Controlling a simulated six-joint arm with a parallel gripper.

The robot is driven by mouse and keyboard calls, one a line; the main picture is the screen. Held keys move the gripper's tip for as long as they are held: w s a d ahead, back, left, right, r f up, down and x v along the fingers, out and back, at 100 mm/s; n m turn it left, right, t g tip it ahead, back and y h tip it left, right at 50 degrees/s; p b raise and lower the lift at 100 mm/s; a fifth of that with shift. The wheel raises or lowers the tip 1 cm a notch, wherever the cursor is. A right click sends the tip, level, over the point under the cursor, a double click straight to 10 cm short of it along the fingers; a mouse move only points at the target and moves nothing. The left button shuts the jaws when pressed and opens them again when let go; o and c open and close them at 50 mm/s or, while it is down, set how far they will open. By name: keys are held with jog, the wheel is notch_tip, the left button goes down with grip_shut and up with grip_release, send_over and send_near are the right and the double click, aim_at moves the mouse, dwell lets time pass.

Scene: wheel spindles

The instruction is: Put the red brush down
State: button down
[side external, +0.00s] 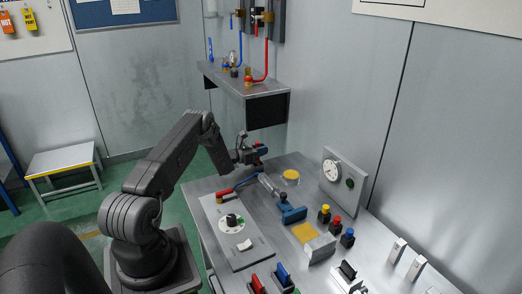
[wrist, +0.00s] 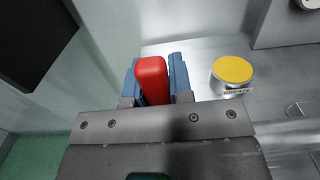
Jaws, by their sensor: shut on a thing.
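My gripper (side external: 260,150) is raised above the back left part of the metal bench, below the wall shelf. In the wrist view its blue fingers (wrist: 153,78) are shut on a red, rounded piece (wrist: 151,75), which I take to be the red brush. Only this red end shows between the fingers; the rest is hidden. In the side view the held piece is a small red patch. It appears clear of the bench top.
A yellow-topped tin (wrist: 232,74) stands right of my gripper and also shows in the side view (side external: 291,175). A red-and-blue tool (side external: 223,196) lies on the bench (side external: 205,200). A blue clamp (side external: 292,215) stands nearby. The wall shelf (side external: 240,82) overhangs behind.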

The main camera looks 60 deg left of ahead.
jog(key=shift+f, duration=0.1)
jog(key=c, duration=1)
grip_release()
